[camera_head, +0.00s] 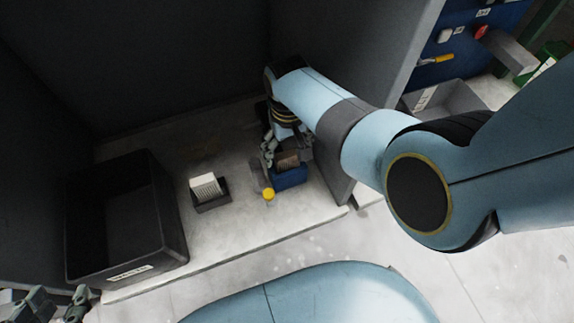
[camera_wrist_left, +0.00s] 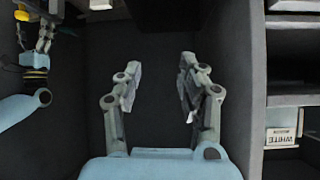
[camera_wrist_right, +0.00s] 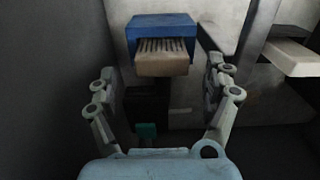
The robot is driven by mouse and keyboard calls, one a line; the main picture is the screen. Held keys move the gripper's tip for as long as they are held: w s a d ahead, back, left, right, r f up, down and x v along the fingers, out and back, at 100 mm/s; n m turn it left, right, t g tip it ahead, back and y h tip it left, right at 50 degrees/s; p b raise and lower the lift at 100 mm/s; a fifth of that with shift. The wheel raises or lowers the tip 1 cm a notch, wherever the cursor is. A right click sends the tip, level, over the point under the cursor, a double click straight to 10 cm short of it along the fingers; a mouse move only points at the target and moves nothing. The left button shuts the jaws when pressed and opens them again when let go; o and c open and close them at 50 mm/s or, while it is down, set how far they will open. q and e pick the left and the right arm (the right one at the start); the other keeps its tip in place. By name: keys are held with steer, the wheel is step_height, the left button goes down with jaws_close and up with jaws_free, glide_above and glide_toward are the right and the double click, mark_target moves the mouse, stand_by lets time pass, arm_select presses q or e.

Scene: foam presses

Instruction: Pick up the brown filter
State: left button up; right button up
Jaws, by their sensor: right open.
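The brown filter (camera_head: 288,159) sits in a blue holder (camera_head: 291,178) on the light work surface. In the right wrist view the filter (camera_wrist_right: 162,64) is a ribbed brown block sticking out of the blue holder (camera_wrist_right: 160,27). My right gripper (camera_head: 274,150) is right beside the filter, partly hidden by its own wrist. In the right wrist view its fingers (camera_wrist_right: 162,85) are wide apart, on either side of the filter, with nothing between them touching it. My left gripper (camera_head: 57,304) is at the lower left corner, far from the filter; the left wrist view shows it open and empty (camera_wrist_left: 160,82).
A white filter (camera_head: 206,185) sits in a dark holder (camera_head: 212,203) left of the blue one. A black bin (camera_head: 178,238) stands at the left. A yellow knob (camera_head: 269,194) is in front of the blue holder. Dark walls enclose the surface; a grey panel (camera_head: 335,165) stands close on the right.

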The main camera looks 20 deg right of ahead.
mark_target(287, 154)
arm_select(q)
steer(key=shift+f, duration=0.1)
arm_select(e)
steer(key=shift+f, duration=0.15)
steer(key=shift+s+f+b, duration=0.1)
steer(key=shift+f+b, duration=0.55)
steer(key=shift+f, duration=0.25)
steer(key=shift+a+f+b, duration=0.1)
steer(key=shift+f+b, duration=0.5)
steer(key=shift+b, duration=0.2)
steer(key=shift+f+b, duration=0.75)
steer(key=shift+f, duration=0.2)
arm_select(q)
steer(key=w+d+r+m+t+h, duration=0.1)
steer(key=w+r+t, duration=0.4)
steer(key=r, duration=0.4)
steer(key=w+d+r+m+t+h, duration=0.1)
steer(key=w+r+t, duration=0.4)
steer(key=r, duration=0.5)
steer(key=shift+w+d+r+t+h, duration=0.2)
steer(key=shift+d+t+h, duration=0.1)
steer(key=shift+t, duration=0.4)
arm_select(e)
steer(key=c, duration=1.3)
